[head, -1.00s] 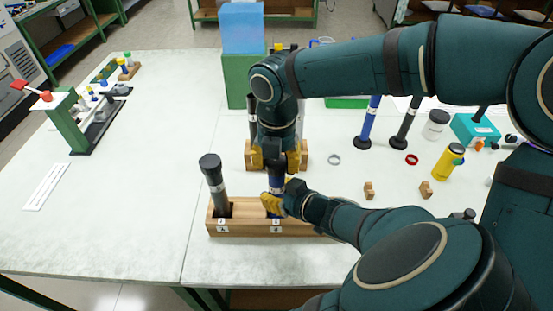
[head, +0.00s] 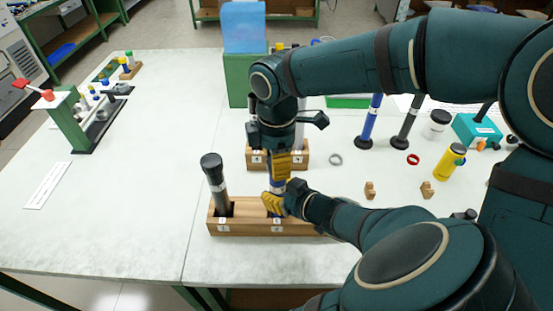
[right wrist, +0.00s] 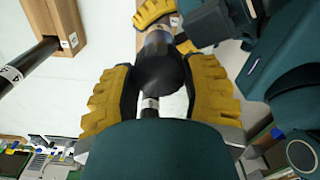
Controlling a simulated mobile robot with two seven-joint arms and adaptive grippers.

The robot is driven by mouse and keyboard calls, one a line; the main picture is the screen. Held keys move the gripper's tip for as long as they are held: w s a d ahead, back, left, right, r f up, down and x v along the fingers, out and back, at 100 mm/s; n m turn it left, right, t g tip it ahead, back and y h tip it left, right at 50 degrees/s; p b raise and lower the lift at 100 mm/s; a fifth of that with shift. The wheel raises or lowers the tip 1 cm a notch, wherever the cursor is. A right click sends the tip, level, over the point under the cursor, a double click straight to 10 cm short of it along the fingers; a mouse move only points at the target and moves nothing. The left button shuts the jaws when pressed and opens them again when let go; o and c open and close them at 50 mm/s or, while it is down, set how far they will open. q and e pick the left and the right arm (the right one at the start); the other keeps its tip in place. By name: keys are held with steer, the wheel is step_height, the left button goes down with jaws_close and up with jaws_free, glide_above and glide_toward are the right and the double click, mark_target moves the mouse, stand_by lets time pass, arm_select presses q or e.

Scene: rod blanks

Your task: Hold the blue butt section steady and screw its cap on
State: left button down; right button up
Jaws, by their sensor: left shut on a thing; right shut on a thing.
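The blue butt section (head: 277,185) stands upright in the right part of the front wooden rack (head: 250,228). My left gripper (head: 274,203) is shut around it low down, just above the rack; its yellow fingers also show at the top of the right wrist view (right wrist: 165,20). My right gripper (head: 281,164) is directly above, pointing down, shut on the dark cap (right wrist: 160,72) at the section's top end. In the right wrist view its yellow fingers lie on both sides of the cap. Its fingers hide the joint, so I cannot tell how far the cap is seated.
A dark grey rod (head: 215,180) leans in the rack's left hole. A second wooden rack (head: 256,159) stands behind. A blue rod (head: 370,122) and a black rod (head: 406,125) stand on the right, near a grey ring (head: 335,159) and a red ring (head: 413,159).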

steer(key=o, duration=0.7)
steer(key=shift+r, duration=2.25)
steer(key=shift+o, duration=0.2)
steer(key=shift+c, duration=0.2)
steer(key=n, duration=0.4)
steer(key=shift+r+n, duration=0.3)
steer(key=shift+r, duration=0.05)
steer(key=n, duration=0.3)
steer(key=shift+r+n, duration=0.3)
steer(key=shift+n, duration=0.1)
steer(key=n, duration=0.3)
steer(key=r+n, duration=0.1)
steer(key=n, duration=0.2)
steer(key=shift+d+r+n, duration=0.15)
steer(key=shift+r+n, duration=0.05)
steer(key=shift+n, duration=0.1)
